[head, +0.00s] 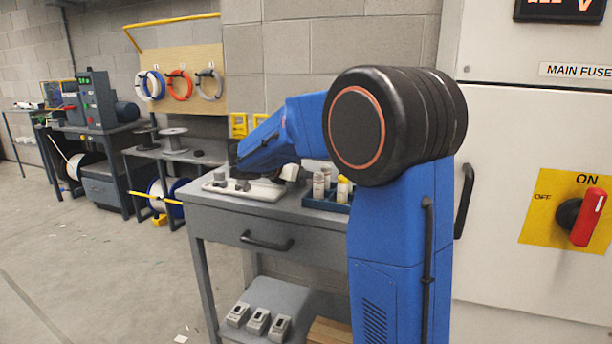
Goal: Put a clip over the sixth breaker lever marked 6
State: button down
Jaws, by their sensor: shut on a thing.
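My blue arm reaches over the side table in the head view. My gripper (242,183) is low over the white tray (268,193), small and partly hidden by my forearm. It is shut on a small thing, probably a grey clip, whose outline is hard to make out. Another small grey piece (220,177) sits on the tray's left part. The breaker levers and the mark 6 are not in this view.
A blue bin (318,203) with several small bottles stands right of the tray. The grey side table (225,222) has a drawer; small meters (258,321) are on its lower shelf. A white cabinet with a red main switch (589,217) is at right.

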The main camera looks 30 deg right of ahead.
jog(key=shift+f, duration=0.25)
jog(key=c, duration=1.5)
grip_release()
jog(key=v, duration=1.7)
jog(key=shift+w+a+f, duration=0.1)
jog(key=shift+a+f, duration=0.1)
jog(key=shift+a, duration=0.1)
jog(key=shift+a, duration=0.1)
